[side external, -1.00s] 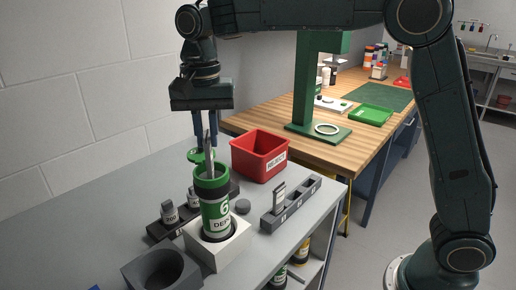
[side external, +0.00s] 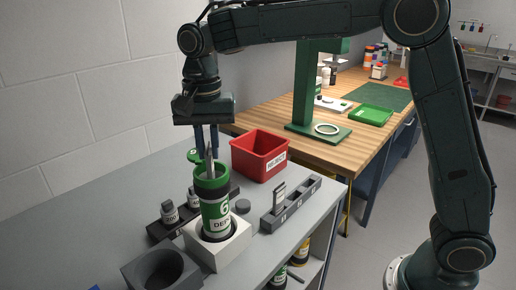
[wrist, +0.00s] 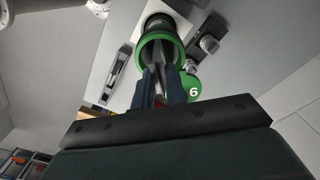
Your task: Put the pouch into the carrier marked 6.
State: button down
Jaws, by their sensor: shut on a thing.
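The carrier marked 6 (side external: 216,208) is a clear tube with green bands and an open top. It stands upright in a white block (side external: 235,246); its green rim (wrist: 146,52) shows in the wrist view. My gripper (side external: 207,153) is above the carrier, fingers down, shut on the grey pouch (side external: 209,169). The pouch's lower end is inside the carrier's mouth, and its upper part stands above the rim. The wrist view shows the pouch (wrist: 161,57) between the fingers (wrist: 160,85). A green lid marked 6 (wrist: 193,91) is beside the carrier, partly hidden in the side view (side external: 192,154).
A red REJECT bin (side external: 262,157) stands behind. A grey slotted rack (side external: 290,205) is at right, a dark rack with small bottles (side external: 169,212) at left. An empty dark round holder (side external: 160,272) is in front. The grey bench at left is clear.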

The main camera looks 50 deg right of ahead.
jog(key=shift+f, duration=0.1)
jog(key=c, duration=1.3)
grip_release()
jog(key=shift+c, duration=0.2)
notch_tip(320, 180, up, 14)
jog(key=shift+f, duration=0.1)
dwell(0.4)
